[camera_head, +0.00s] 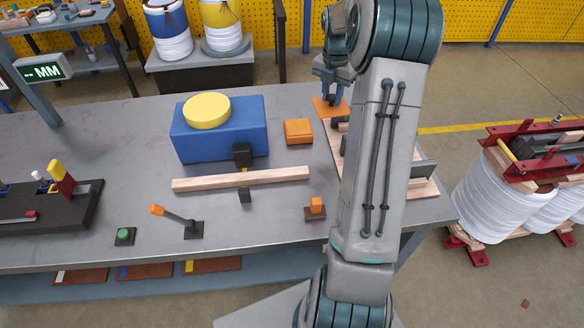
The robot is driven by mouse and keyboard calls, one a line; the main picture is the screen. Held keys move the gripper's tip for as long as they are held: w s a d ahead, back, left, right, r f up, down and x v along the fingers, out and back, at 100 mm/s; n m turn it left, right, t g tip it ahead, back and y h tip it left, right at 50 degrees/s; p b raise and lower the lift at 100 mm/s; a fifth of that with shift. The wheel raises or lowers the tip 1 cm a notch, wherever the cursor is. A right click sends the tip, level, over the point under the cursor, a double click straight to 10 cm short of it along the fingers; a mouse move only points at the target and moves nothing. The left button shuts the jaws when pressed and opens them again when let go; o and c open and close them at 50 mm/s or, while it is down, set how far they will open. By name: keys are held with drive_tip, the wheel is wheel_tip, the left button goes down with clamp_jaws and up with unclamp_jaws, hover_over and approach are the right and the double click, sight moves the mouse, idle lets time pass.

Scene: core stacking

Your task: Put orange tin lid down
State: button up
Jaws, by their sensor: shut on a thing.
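An orange lid (321,109), flat and square-looking, is held by my gripper (332,98) near the back right of the grey table. My gripper points down and is shut on the lid's middle. The lid appears to be just above or at the far end of the wooden board area; I cannot tell whether it touches anything. An orange box-like tin (299,131) stands on the table to the left and nearer. My arm hides part of the board area.
A blue box (215,145) with a round yellow lid (207,110) stands left of the tin. A wooden bar (215,181) lies in front. A lever (180,218) and green button (124,236) are near the front edge. A wooden board (424,188) holds dark parts at right.

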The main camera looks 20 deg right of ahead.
drive_tip(key=s+a+f+b, duration=0.1)
drive_tip(key=s+a, duration=0.2)
drive_tip(key=s, duration=0.4)
drive_tip(key=s+a+f+b, duration=0.1)
drive_tip(key=s+a, duration=0.3)
drive_tip(key=s, duration=0.3)
drive_tip(key=shift+m, duration=0.3)
drive_tip(key=w+a+f, duration=0.4)
drive_tip(key=a, duration=0.1)
drive_tip(key=w+a+f+p, duration=0.1)
drive_tip(key=w+a+f, duration=0.2)
drive_tip(key=shift+w, duration=0.1)
drive_tip(key=shift+a+f, duration=0.15)
drive_tip(key=shift+f+p, duration=0.3)
drive_tip(key=shift+f, duration=1.55)
drive_tip(key=shift+f, duration=0.2)
drive_tip(key=o, duration=1)
drive_tip(key=shift+r, duration=0.1)
